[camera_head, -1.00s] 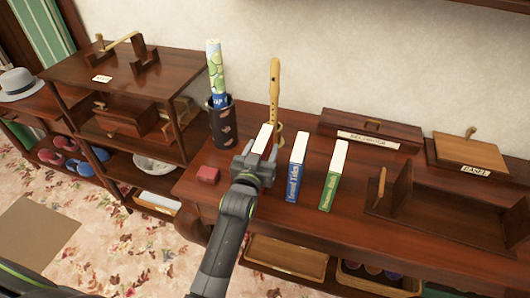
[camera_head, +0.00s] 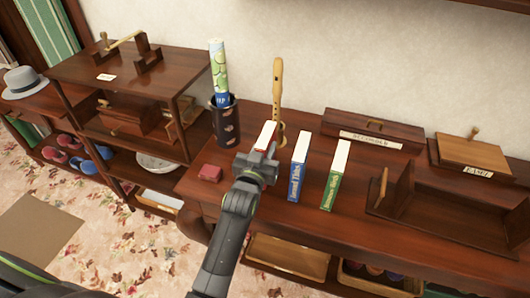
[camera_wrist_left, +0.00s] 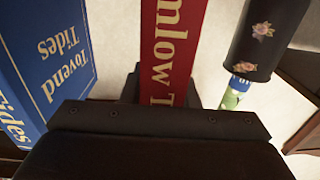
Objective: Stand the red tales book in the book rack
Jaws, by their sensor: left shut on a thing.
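The red tales book (camera_head: 265,135) stands upright on the table, its white page top and a strip of red showing past my gripper. Its red spine with gold letters fills the top middle of the left wrist view (camera_wrist_left: 172,50). My left gripper (camera_head: 258,160) is shut on this book; the gripper hides its lower part, so I cannot tell whether it touches the table. The wooden book rack (camera_head: 445,215) lies at the right of the table, with upright end boards and an empty middle. My right gripper is not in view.
A blue book (camera_head: 299,168) and a green book (camera_head: 336,175) stand just right of the red one. Behind are a flute on a stand (camera_head: 278,95), a dark pot with a rolled paper (camera_head: 226,120) and a long box (camera_head: 372,130).

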